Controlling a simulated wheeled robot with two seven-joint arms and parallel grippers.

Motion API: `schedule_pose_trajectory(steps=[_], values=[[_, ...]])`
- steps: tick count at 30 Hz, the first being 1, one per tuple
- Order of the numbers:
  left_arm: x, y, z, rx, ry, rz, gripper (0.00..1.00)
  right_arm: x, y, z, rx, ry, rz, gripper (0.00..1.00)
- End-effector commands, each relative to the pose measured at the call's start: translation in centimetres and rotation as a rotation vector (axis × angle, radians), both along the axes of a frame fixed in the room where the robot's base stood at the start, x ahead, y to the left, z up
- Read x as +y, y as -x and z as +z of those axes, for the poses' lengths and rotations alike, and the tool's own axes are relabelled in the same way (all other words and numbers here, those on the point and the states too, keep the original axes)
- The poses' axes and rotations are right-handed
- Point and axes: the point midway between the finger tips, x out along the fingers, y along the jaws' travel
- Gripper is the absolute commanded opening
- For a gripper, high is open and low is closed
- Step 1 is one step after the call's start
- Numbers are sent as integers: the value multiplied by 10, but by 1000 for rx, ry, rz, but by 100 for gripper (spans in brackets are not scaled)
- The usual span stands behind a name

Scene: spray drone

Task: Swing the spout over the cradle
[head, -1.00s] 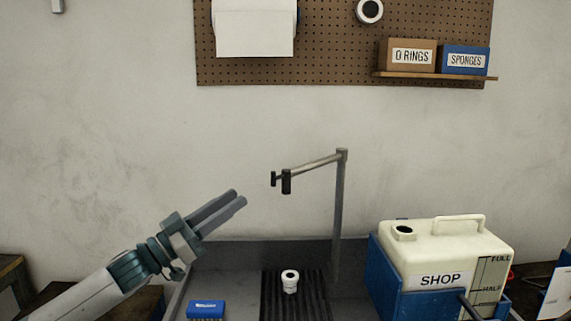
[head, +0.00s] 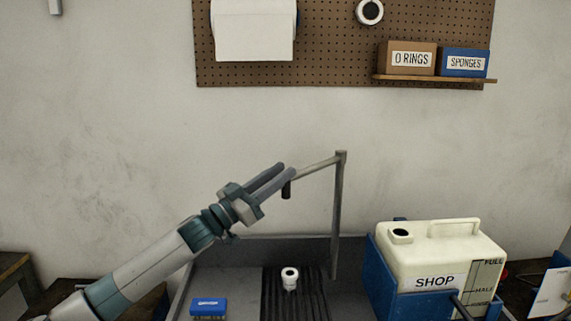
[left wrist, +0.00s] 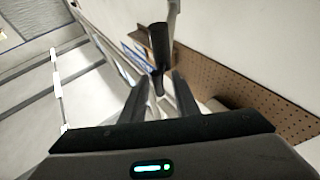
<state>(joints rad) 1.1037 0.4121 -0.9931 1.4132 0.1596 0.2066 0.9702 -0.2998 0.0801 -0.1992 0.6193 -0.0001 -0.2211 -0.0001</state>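The spout (head: 318,168) is a thin metal arm reaching left from the top of an upright post (head: 338,215). A black nozzle (head: 286,190) hangs at its free end. My left gripper (head: 287,168) is at that end, its fingers overlapping it in the head view. In the left wrist view the fingers stand apart, with the black nozzle (left wrist: 159,45) between and beyond their tips; contact cannot be told. A blue cradle-like frame (head: 410,305) at the right holds a cream tank (head: 435,255) marked SHOP, with a dark opening on top. My right gripper is not in view.
Below the spout is a grey sink (head: 245,255) with a dark slatted grille (head: 295,308). A white fitting (head: 290,279) stands on the grille and a blue box (head: 208,306) is at its left. A pegboard (head: 340,50) hangs behind. The air between spout and tank looks clear.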

Motion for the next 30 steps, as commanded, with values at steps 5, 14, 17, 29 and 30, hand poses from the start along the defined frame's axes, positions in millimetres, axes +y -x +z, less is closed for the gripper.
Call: schedule_pose_trajectory(steps=[5,14,17,29,30], values=[[-13,-9,8,1,1,1,28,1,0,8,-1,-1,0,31],[-18,-12,8,1,1,1,28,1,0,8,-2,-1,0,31],[-17,-12,8,0,0,1,28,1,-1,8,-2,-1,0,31],[-17,-12,8,1,0,2,0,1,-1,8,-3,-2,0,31],[-18,-11,8,1,0,4,0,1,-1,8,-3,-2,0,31]])
